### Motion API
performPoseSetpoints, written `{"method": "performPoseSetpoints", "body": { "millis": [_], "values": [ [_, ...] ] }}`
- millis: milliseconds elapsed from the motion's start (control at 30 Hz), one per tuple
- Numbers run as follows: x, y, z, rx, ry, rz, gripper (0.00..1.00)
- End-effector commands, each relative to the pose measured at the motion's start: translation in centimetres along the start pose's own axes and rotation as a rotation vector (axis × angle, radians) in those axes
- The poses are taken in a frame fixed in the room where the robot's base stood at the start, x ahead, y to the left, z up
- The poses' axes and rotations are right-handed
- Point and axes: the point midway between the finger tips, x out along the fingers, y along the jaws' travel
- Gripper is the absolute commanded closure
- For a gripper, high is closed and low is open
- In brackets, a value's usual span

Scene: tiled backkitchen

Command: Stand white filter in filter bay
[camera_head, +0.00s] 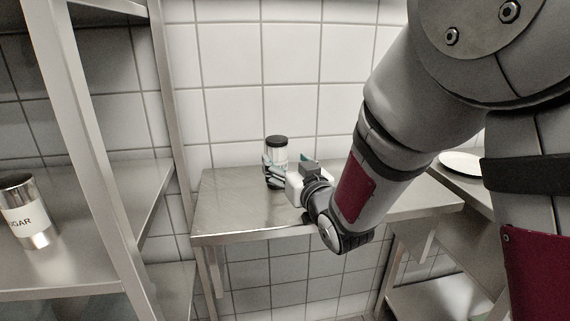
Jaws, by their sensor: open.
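The white filter (280,153) is a white cylinder with a black top. It stands upright on the steel table (228,205), near the tiled back wall. My gripper (272,172) is open at the filter's lower part, with its fingers beside it. The fingers hide some of the filter's lower side, and I cannot tell whether they touch it. My arm comes in from the upper right. I cannot make out a filter bay in this view.
A steel shelf rack on the left holds a metal sugar canister (27,212). A lower steel surface on the right bears a white plate (461,162). The table's left part is clear.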

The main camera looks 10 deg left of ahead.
Motion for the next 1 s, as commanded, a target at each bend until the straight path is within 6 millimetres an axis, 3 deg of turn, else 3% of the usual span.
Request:
{"method": "performPoseSetpoints", "body": {
  "millis": [267,600,900,1000],
  "values": [
    [2.1,-0.1,0.0,-0.001,0.0,-0.001,0.31],
    [6.4,-0.1,-0.3,-0.001,-0.001,0.0,0.31],
    [6.8,-0.1,-0.4,0.001,0.0,0.001,0.31],
    [6.8,-0.1,-0.4,0.0,-0.001,0.0,0.53]
  ]
}}
